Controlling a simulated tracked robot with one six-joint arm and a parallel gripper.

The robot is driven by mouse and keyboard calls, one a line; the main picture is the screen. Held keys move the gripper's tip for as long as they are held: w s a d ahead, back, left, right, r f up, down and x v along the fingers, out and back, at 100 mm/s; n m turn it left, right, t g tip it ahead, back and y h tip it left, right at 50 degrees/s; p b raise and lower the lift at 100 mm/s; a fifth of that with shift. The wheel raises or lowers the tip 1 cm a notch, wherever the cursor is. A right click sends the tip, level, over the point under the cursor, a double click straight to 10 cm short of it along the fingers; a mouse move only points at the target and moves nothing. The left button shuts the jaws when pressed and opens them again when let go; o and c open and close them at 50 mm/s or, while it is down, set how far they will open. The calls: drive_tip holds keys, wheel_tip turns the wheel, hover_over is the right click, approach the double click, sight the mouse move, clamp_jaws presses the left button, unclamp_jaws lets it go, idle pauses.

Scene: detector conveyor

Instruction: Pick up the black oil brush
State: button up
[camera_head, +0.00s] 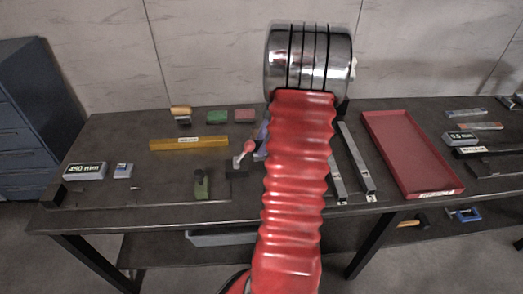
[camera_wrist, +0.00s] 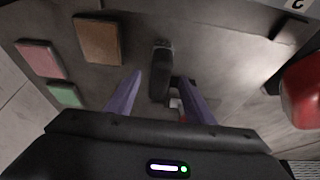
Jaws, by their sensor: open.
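In the wrist view, a dark, narrow, upright-looking object (camera_wrist: 160,62) lies between the tips of my gripper (camera_wrist: 160,77); it looks like the black oil brush, though its shape is too dim to be sure. My two purple fingers are spread apart, one on each side of it, with gaps visible. I cannot tell how far above the surface they are. In the head view my red arm hides most of the gripper and the area under it; a bit of purple shows at its left edge.
In the wrist view, brown (camera_wrist: 98,38), pink (camera_wrist: 40,60) and green (camera_wrist: 65,95) blocks lie left, and a red rounded thing (camera_wrist: 306,90) is close on the right. In the head view the dark table (camera_head: 120,135) also bears a yellow bar (camera_head: 188,143) and red tray (camera_head: 400,150).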

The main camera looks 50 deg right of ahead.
drive_tip(key=shift+x, duration=2.55)
drive_tip(key=shift+d, duration=0.1)
drive_tip(key=shift+c, duration=0.2)
drive_tip(key=c, duration=1.1)
wheel_tip(320, 180, up, 18)
